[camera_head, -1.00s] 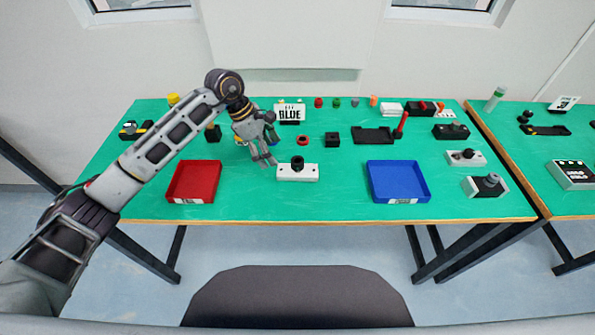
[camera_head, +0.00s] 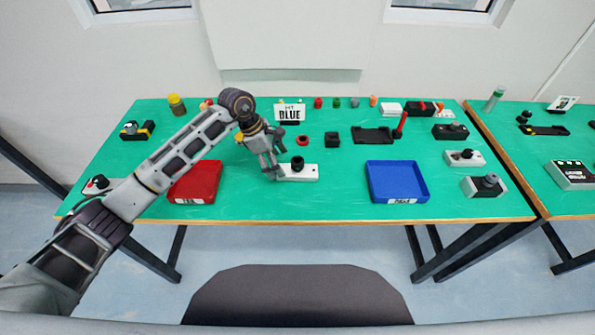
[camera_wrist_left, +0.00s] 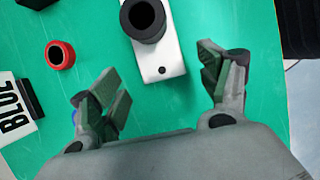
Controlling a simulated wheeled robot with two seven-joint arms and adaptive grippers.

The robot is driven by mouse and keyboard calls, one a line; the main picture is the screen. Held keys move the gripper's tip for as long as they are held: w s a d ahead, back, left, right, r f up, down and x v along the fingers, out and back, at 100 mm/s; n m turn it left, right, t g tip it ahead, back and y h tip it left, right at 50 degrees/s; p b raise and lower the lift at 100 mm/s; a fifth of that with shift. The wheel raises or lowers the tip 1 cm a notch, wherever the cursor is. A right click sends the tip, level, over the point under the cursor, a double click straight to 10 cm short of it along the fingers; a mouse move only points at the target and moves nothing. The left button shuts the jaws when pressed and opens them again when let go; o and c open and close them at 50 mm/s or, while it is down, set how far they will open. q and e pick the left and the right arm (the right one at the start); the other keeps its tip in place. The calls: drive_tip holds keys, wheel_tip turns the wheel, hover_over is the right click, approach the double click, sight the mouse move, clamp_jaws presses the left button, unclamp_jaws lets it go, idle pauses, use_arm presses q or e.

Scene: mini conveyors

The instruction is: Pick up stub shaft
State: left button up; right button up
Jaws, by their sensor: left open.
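A black hollow cylinder (camera_head: 297,163) stands upright on a white block (camera_head: 308,174) in the middle of the green table. I cannot tell for sure which part is the stub shaft. In the left wrist view the black cylinder (camera_wrist_left: 143,20) and white block (camera_wrist_left: 165,60) lie ahead of my fingers. My left gripper (camera_head: 271,168) is at the left end of the white block and hides part of it. In the left wrist view its fingers (camera_wrist_left: 163,75) are spread wide with nothing between them held. My right gripper is not in view.
A red tray (camera_head: 195,198) lies to the left and a blue tray (camera_head: 378,199) to the right. A red ring (camera_head: 302,141), a black block (camera_head: 332,139) and a BLUE sign (camera_head: 289,113) stand behind. The table between the white block and blue tray is clear.

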use_arm(q)
drive_tip(key=x, duration=0.2)
drive_tip(key=shift+s+d+f, duration=0.1)
drive_tip(key=shift+d+f, duration=0.1)
drive_tip(key=shift+f, duration=0.45)
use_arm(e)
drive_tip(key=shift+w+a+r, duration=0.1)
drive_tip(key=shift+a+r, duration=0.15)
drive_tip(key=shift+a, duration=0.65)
